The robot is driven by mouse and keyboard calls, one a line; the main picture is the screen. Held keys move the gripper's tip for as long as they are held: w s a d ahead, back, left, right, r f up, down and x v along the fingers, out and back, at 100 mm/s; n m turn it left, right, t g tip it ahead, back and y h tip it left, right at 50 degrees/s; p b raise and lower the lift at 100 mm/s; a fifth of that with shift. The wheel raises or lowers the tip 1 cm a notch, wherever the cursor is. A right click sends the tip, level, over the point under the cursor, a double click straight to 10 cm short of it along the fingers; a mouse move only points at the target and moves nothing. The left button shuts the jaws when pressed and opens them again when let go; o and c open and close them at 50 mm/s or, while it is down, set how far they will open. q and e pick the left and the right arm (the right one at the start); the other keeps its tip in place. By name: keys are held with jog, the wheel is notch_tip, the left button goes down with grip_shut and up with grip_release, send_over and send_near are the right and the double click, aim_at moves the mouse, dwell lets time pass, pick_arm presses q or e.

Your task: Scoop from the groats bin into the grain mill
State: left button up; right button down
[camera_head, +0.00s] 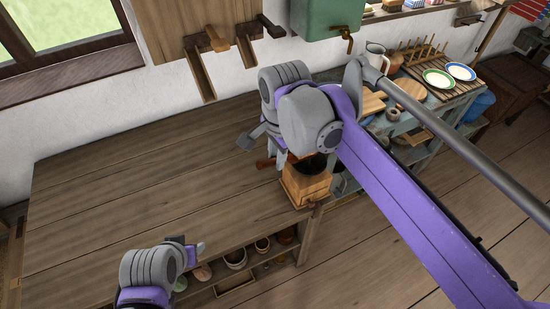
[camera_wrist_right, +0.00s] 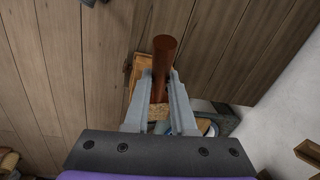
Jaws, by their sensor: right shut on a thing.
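The grain mill (camera_head: 306,188) is a wooden box with a dark round hopper, at the right end of the wooden bench. My right gripper (camera_head: 262,147) is just left of and above it, partly hidden by my wrist. In the right wrist view the gripper (camera_wrist_right: 160,78) is shut on a reddish-brown cylindrical handle (camera_wrist_right: 165,60), apparently the scoop's. A speckled tan patch (camera_wrist_right: 158,113) shows between the fingers, and a wooden box lies behind. The scoop's bowl is not clearly visible. I cannot identify the groats bin. My left gripper (camera_head: 193,249) is over the front of the bench; its jaws are unclear.
The wooden bench (camera_head: 130,170) is broadly clear on the left. Pots (camera_head: 236,258) stand on its lower shelf. Wooden holders (camera_head: 200,75) hang on the wall beside a green tank (camera_head: 325,18). A blue-grey side table with plates (camera_head: 438,79) and a jug stands behind at right.

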jog(key=shift+w+d+r+g+y+p, duration=0.2)
jog(key=shift+d+r+g+y, duration=0.1)
jog(key=shift+r+y, duration=0.15)
jog(key=shift+w+d+r+g+y+p, duration=0.1)
jog(key=shift+d+r+g+y+p, duration=0.1)
jog(key=shift+r+g+y, duration=0.2)
jog(key=shift+r, duration=0.1)
dwell(1.1)
